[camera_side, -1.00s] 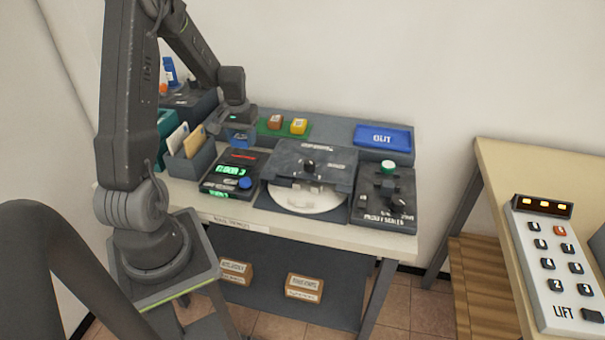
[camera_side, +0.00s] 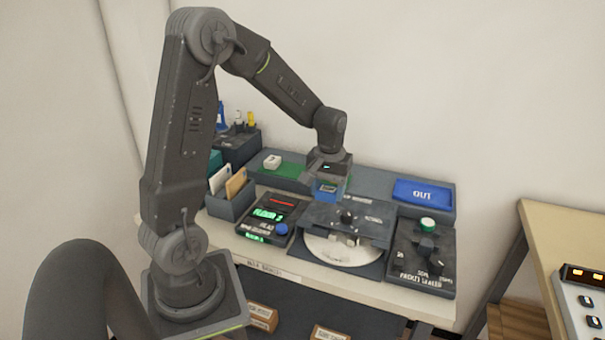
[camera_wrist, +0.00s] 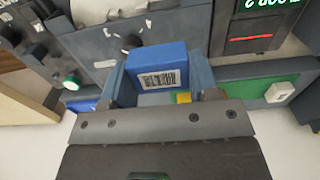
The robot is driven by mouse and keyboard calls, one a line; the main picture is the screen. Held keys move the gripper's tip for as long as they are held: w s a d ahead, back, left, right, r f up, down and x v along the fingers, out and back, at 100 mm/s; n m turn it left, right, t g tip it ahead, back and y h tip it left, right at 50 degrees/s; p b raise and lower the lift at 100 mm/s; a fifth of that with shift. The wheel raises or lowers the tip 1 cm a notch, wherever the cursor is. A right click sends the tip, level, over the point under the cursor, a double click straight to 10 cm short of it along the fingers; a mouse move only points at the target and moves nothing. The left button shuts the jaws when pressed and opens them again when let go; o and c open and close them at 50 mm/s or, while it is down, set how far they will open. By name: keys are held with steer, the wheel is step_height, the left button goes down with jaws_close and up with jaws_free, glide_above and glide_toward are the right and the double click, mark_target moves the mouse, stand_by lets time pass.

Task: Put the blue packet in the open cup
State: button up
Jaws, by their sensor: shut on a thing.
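My gripper (camera_side: 325,193) is shut on the blue packet (camera_side: 327,187), above the rear edge of the dark machine (camera_side: 352,220). In the wrist view the packet (camera_wrist: 157,68) has a barcode label and sits between both fingers (camera_wrist: 160,78), clear of the machine top. A white round plate (camera_side: 340,250) shows at the machine's front, under its dark cover, with small pale pieces near the cover edge. I cannot tell which part is the open cup.
A white block (camera_side: 271,161) lies on the green mat (camera_side: 292,170); a yellow block (camera_wrist: 183,97) is partly hidden. A scale with green digits (camera_side: 270,217) stands left, a dark control box with knobs (camera_side: 425,255) right, and a blue OUT tray (camera_side: 423,192) behind it.

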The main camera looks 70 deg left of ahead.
steer(key=d, duration=0.6)
glide_above(338, 250)
steer(key=shift+f, duration=4.65)
steer(key=shift+f, duration=0.25)
steer(key=shift+f, duration=1.1)
steer(key=shift+f, duration=0.15)
steer(key=o, duration=1.2)
steer(key=shift+o, duration=0.2)
